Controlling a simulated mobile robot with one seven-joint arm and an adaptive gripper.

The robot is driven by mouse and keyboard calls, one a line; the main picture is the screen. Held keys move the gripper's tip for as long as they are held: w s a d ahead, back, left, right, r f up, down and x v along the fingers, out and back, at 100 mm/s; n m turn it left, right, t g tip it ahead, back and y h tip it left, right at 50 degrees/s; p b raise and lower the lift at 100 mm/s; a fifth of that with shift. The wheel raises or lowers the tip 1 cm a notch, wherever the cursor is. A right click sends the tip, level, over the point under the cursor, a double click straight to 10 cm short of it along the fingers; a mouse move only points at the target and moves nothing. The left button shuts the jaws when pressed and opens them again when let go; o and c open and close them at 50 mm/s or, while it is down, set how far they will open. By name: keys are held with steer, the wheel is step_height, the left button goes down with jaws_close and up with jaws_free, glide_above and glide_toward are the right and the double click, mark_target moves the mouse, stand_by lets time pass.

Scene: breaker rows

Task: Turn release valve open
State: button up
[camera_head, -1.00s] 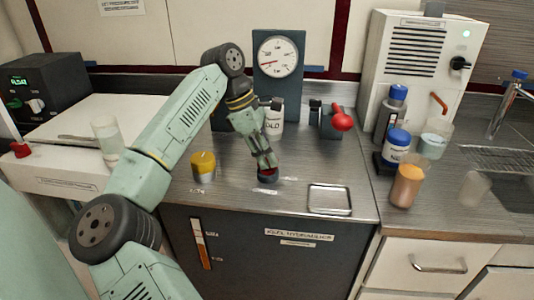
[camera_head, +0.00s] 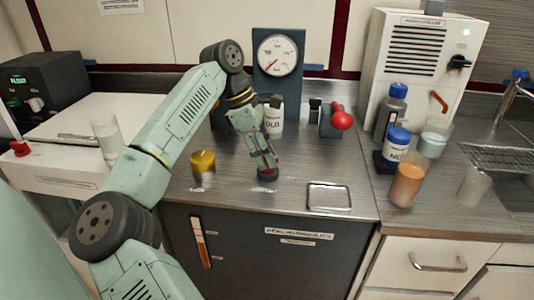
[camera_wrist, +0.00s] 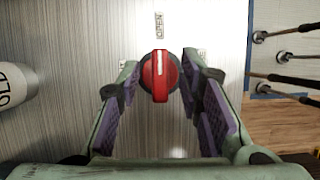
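The release valve is a round red knob (camera_wrist: 159,76) with a raised bar and a white line on it. In the wrist view the bar stands upright in the picture, lined up with the OPEN label (camera_wrist: 159,25) above it. In the head view the knob is mostly hidden by my fingers; its dark base (camera_head: 267,176) shows on the counter. My gripper (camera_wrist: 160,88) is open, with one purple-padded finger on each side of the knob and small gaps visible between. In the head view my gripper (camera_head: 267,166) points down at the valve.
A pressure gauge (camera_head: 278,55) stands behind, its red needle pointing lower left. A red-ball lever (camera_head: 341,121) and a white bottle (camera_head: 273,122) stand behind.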

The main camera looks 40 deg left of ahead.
steer(key=v, duration=1.1)
steer(key=shift+r, duration=0.3)
steer(key=shift+s+a, duration=0.1)
